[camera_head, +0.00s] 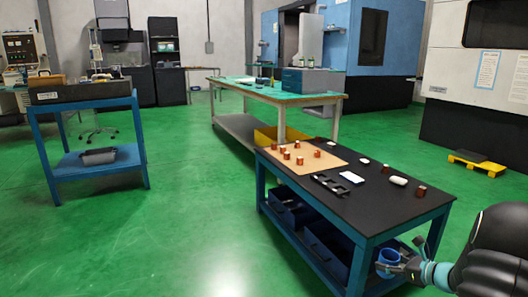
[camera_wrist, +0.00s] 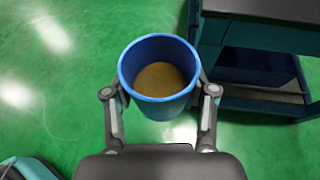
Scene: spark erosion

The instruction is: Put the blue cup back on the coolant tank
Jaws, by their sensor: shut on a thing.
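The blue cup (camera_wrist: 159,106) is between the two fingers of my gripper (camera_wrist: 159,93) in the wrist view. The fingers are shut on its left and right sides. Its open mouth faces the camera and a brownish-yellow inside bottom shows. In the head view the blue cup (camera_head: 388,257) is at the lower right, held by my gripper (camera_head: 390,265) beside the near end of the black-topped table. I cannot pick out the coolant tank with certainty in either view.
The black-topped blue table (camera_head: 350,205) holds several copper-coloured pieces, a tan board (camera_head: 322,160) and white items. A green-topped bench (camera_head: 270,93) stands behind it. A blue cart (camera_head: 100,168) is at left. Green floor (camera_head: 200,215) is clear between them. A yellow pallet (camera_head: 478,163) lies at right.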

